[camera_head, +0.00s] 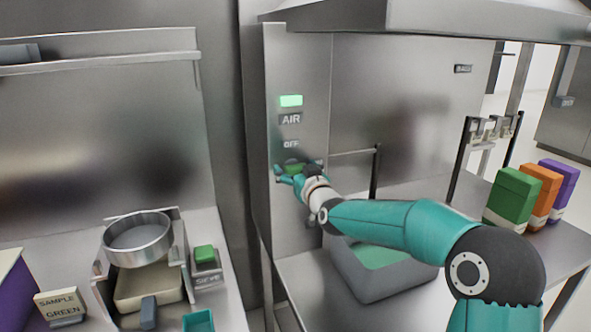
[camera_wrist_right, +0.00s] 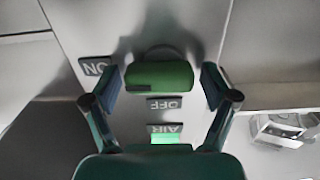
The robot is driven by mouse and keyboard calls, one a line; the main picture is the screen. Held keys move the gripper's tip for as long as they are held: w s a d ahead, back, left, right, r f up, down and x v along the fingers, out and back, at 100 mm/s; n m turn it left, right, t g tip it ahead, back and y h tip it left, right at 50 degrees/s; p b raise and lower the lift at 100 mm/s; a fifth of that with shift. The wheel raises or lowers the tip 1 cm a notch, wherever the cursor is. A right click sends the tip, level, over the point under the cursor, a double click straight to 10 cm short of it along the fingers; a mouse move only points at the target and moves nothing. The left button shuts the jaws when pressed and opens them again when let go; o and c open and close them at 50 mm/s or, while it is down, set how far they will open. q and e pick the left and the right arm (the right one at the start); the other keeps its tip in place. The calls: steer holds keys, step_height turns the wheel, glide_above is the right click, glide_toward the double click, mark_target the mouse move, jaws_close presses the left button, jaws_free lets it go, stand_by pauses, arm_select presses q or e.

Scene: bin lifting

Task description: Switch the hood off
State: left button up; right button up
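The hood's steel side panel (camera_head: 300,60) carries a bright green lamp (camera_head: 291,101) above an AIR label (camera_head: 290,119) and an OFF label (camera_head: 291,144). Below them is a green knob (camera_head: 293,168), partly covered by my right gripper (camera_head: 297,174). The right wrist view shows the panel upside down, with the knob (camera_wrist_right: 160,76) as a sideways green bar between my right fingers (camera_wrist_right: 161,88). The fingers stand open with a small gap at each end of the bar. The ON label (camera_wrist_right: 95,66) is beside the left finger, level with the bar. My left gripper is out of view.
A grey block with a green top (camera_head: 380,257) lies under the hood behind my arm. Green, orange and purple boxes (camera_head: 515,198) stand at the right. A sieve (camera_head: 138,238) and a SAMPLE GREEN card (camera_head: 60,305) are on the left bench.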

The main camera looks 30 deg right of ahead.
steer(key=shift+a, duration=0.1)
steer(key=c, duration=0.9)
steer(key=shift+n, duration=0.3)
steer(key=shift+n+b, duration=0.4)
steer(key=shift+n, duration=0.8)
steer(key=n, duration=0.4)
steer(key=shift+a+r+n, duration=0.1)
steer(key=shift+a+n, duration=0.05)
steer(key=shift+n, duration=0.15)
steer(key=n, duration=0.3)
steer(key=n+p, duration=0.1)
steer(key=n, duration=0.2)
steer(key=shift+w+a, duration=0.1)
steer(key=shift+a, duration=0.1)
steer(key=n, duration=0.3)
steer(key=shift+a+f, duration=0.1)
steer(key=shift+f, duration=0.15)
steer(key=shift+f+n+p, duration=0.15)
steer(key=shift+n+p, duration=0.2)
steer(key=shift+n, duration=0.35)
steer(key=shift+a, duration=0.1)
